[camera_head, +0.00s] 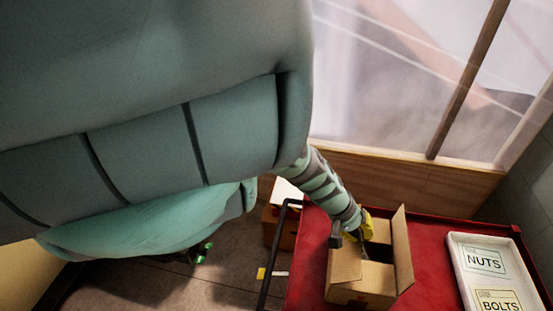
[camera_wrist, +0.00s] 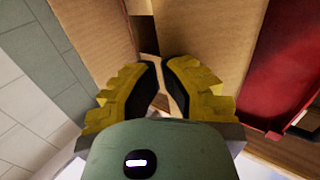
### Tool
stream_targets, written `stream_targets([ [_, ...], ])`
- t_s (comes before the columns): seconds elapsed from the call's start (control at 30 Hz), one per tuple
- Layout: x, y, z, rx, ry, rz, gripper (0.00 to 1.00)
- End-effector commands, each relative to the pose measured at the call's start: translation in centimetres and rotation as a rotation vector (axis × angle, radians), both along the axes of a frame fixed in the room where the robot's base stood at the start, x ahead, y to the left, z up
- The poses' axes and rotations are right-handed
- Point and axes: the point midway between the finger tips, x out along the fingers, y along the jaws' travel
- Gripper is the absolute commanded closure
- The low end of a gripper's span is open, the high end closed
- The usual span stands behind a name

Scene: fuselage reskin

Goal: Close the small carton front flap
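The small carton (camera_head: 358,296) stands on a red cart top, in the lower right of the head view. A tall flap (camera_head: 403,252) stands up along its right side. A lit panel (camera_head: 344,266) covers the left part of its top, and a dark opening shows beside it. My yellow gripper (camera_head: 360,228) is at the carton's far left edge, partly over the opening. In the wrist view, my gripper's fingertips (camera_wrist: 158,65) are almost together with cardboard (camera_wrist: 215,35) close beyond them. I see nothing clearly held. Whether the fingers touch the cardboard is unclear.
A white tray (camera_head: 458,262) labelled NUTS and BOLTS lies right of the carton on the red cart (camera_head: 430,236). A black cart handle (camera_head: 270,257) is at the left. A wood-framed window wall is behind the cart.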

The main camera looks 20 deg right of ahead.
Motion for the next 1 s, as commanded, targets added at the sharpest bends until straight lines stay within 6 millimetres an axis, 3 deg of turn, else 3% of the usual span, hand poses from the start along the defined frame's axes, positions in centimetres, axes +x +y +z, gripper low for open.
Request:
stream_targets([
  [0.23, -0.4, -0.4, -1.1, 0.130, -0.081, -0.013, 1.00],
  [1.0, -0.9, -1.5, -4.6, 0.123, -0.073, 0.002, 1.00],
])
